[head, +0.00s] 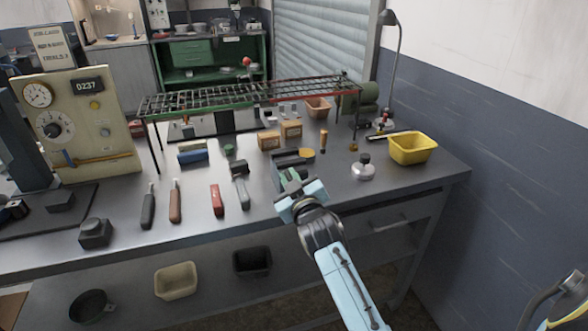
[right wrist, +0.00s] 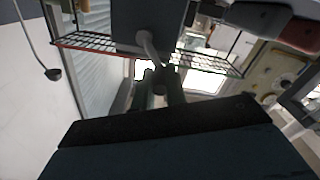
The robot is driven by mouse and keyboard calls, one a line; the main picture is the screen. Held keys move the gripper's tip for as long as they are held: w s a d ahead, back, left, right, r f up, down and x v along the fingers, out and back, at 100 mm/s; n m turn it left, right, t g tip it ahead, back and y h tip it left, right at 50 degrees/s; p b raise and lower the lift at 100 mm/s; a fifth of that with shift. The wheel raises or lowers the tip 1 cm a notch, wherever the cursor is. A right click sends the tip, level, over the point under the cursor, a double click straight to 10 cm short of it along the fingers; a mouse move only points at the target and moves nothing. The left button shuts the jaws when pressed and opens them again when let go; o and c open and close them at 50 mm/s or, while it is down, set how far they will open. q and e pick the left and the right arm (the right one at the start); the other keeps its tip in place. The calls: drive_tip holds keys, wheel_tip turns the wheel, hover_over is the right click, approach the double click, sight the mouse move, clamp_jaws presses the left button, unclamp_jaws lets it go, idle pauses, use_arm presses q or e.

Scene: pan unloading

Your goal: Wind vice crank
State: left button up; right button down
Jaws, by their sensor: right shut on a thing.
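The vice (head: 288,158) is a dark grey block on the workbench in the head view, just beyond my right gripper (head: 291,181). My right gripper is at the bench's front area, with the fingertips against the near side of the vice. In the right wrist view the dark vice body (right wrist: 150,18) is at the top. A curved grey crank (right wrist: 149,46) comes down from it to a dark knob between the fingers of my right gripper (right wrist: 159,84), which are shut on it. In the head view the gripper hides the crank.
A wire rack (head: 250,94) stands over the back of the bench. Hand tools, such as a red-handled one (head: 216,199), lie left of the vice. A small flask (head: 363,168) and a yellow bin (head: 413,148) stand to the right. A gauge panel (head: 85,125) stands at left.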

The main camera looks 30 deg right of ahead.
drive_tip(key=shift+a+f+n, duration=0.1)
drive_tip(key=shift+a+n, duration=0.1)
drive_tip(key=shift+n, duration=0.3)
drive_tip(key=shift+w+a+f+n+p, duration=0.15)
drive_tip(key=shift+n+p, duration=0.1)
drive_tip(key=shift+n, duration=0.25)
drive_tip(key=shift+s+a+f+n+p, duration=0.1)
drive_tip(key=shift+n+p, duration=0.1)
drive_tip(key=shift+n, duration=0.3)
drive_tip(key=shift+w+a+f+n, duration=0.15)
drive_tip(key=shift+f+n, duration=0.1)
drive_tip(key=shift+n, duration=0.35)
drive_tip(key=shift+s+a+f+n, duration=0.1)
drive_tip(key=shift+f+n, duration=0.1)
drive_tip(key=shift+n, duration=0.4)
use_arm(q)
drive_tip(key=shift+s+a+r, duration=0.2)
drive_tip(key=shift+s+r, duration=0.15)
drive_tip(key=shift+r, duration=0.35)
use_arm(e)
drive_tip(key=shift+w+a+f+n, duration=0.1)
drive_tip(key=shift+f+n, duration=0.15)
drive_tip(key=shift+n, duration=0.35)
drive_tip(key=shift+a+f+n, duration=0.1)
drive_tip(key=shift+f+n, duration=0.1)
drive_tip(key=shift+n, duration=0.4)
drive_tip(key=c, duration=1.4)
unclamp_jaws()
drive_tip(key=shift+c, duration=0.2)
